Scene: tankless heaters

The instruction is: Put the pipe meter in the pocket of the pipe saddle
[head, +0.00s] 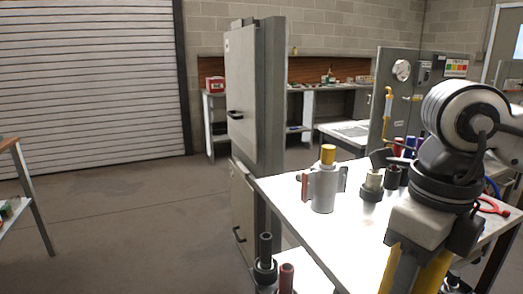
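I cannot tell for sure which objects are the pipe meter and the pipe saddle. A silver cylinder with a yellow cap (324,188) stands upright on the white table, with a reddish piece on its left side and a dark piece on its right. A short grey fitting with a pale top (371,187) stands right of it. My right gripper (414,272) points down at the lower right, in front of the table. Its two yellow fingers run out of the bottom edge, so their tips are hidden. My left gripper is not in view.
The white-topped table (345,230) has bare room in front of the cylinder. Dark fittings (394,176) and a red tool (492,206) lie farther right. A tall grey cabinet (255,100) stands behind left. Dark and red-brown posts (286,277) stand lower at the front.

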